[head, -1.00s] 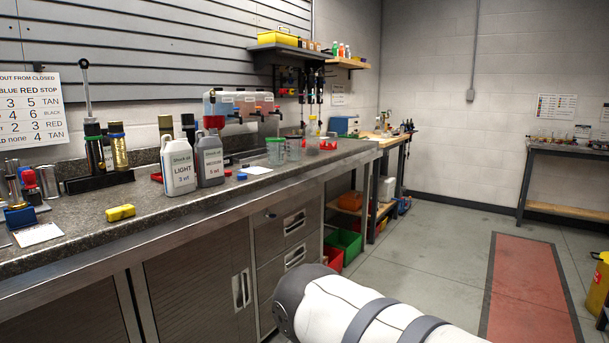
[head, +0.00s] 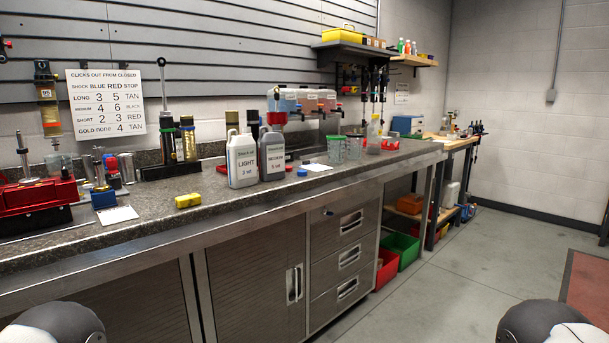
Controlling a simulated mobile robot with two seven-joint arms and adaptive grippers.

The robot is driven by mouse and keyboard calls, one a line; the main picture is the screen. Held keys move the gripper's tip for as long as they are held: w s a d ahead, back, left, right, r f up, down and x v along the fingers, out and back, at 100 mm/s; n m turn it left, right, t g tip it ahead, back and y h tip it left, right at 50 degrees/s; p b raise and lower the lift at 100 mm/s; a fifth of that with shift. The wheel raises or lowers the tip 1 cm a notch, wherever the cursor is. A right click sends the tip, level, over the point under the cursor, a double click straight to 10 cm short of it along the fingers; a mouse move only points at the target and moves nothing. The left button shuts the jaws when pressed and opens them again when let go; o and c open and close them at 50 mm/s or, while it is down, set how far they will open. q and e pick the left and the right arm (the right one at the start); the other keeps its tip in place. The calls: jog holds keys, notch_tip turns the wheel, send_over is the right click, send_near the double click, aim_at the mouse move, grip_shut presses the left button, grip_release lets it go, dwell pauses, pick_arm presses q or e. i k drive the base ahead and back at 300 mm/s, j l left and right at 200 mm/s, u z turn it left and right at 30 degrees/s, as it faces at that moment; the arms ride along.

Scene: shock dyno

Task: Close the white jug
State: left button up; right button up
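The white jug (head: 242,163) stands upright on the counter, with a label reading "LIGHT 3 wt". Its mouth looks to have no cap on it, though this is small to see. A grey jug (head: 272,160) labelled "5 wt" stands just to its right, with a red piece at its top. A small blue cap (head: 302,172) lies on the counter right of the grey jug. Only rounded parts of my two arms show at the bottom left and bottom right edges. Neither gripper is in the picture.
A red vise-like tool (head: 38,204) is at the left. The counter (head: 150,226) is clear in front of the jugs, and the floor (head: 470,270) is open.

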aim_at(241, 150)
jog(key=i+l, duration=0.35)
jog(key=i, duration=0.2)
jog(key=i+l+u, duration=0.1)
jog(key=i+l, duration=0.3)
jog(key=i, duration=0.2)
jog(key=i+l+u, duration=0.1)
jog(key=i+l, duration=0.3)
jog(key=i, duration=0.15)
